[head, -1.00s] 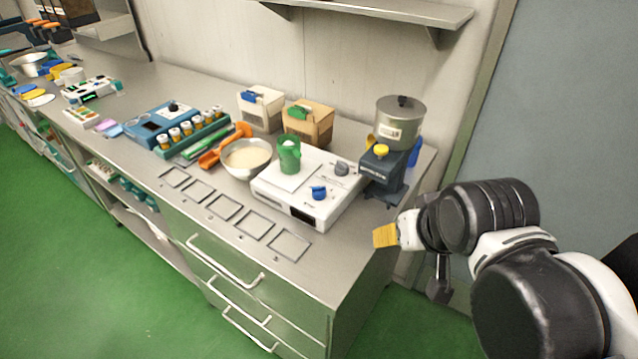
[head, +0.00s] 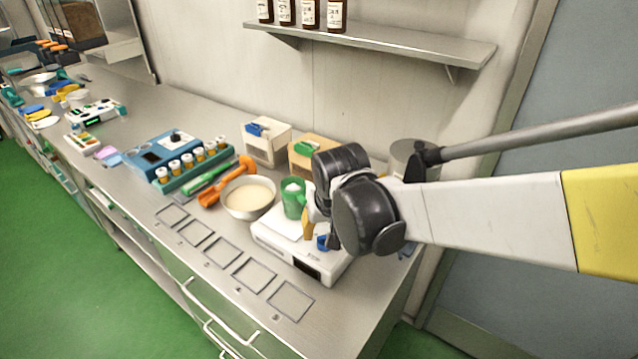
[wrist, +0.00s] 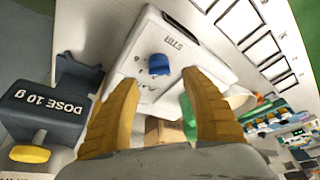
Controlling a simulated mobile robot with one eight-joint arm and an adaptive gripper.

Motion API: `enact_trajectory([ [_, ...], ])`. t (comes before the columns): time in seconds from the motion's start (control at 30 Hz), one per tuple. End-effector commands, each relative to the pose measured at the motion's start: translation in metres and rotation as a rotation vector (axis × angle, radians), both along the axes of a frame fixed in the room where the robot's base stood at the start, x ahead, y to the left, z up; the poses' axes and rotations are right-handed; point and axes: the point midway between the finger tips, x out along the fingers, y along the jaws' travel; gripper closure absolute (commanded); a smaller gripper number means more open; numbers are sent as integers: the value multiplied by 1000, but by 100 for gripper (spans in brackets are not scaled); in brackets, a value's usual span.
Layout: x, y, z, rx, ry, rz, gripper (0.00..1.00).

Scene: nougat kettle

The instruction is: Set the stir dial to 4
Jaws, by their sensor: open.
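The stir dial is a blue knob (wrist: 158,66) on the white hot-plate unit (wrist: 145,25), with the word STIR printed near it in the wrist view. In the head view the blue dial (head: 323,243) shows just beside my gripper. My gripper (wrist: 160,80) is open, its two yellow fingers spread, and the dial appears between and just beyond the fingertips. No contact is visible. In the head view my gripper (head: 309,224) is over the unit (head: 285,245), and my wrist hides its right part. The dial's scale marks are too small to read surely.
A green cup (head: 293,198) stands on the unit's plate, close to my fingers. A bowl (head: 248,196) is to its left. The dark DOSE 10 g dispenser (wrist: 45,110) stands close by in the wrist view. Bins (head: 266,143) are behind; a shelf (head: 380,45) is above.

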Motion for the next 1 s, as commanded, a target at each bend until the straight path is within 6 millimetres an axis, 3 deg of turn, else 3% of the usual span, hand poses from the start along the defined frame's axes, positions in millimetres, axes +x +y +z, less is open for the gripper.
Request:
enact_trajectory([
  [0.03,4,1,-13,0,0,0,46],
  [0.23,15,2,-38,0,0,0,46],
  [0.63,19,2,-45,0,0,1,46],
  [0.67,19,2,-45,0,0,1,50],
  [0.8,19,2,-45,0,0,1,93],
  [0.83,19,2,-45,0,0,1,98],
  [1.0,18,2,-45,0,0,1,99],
])
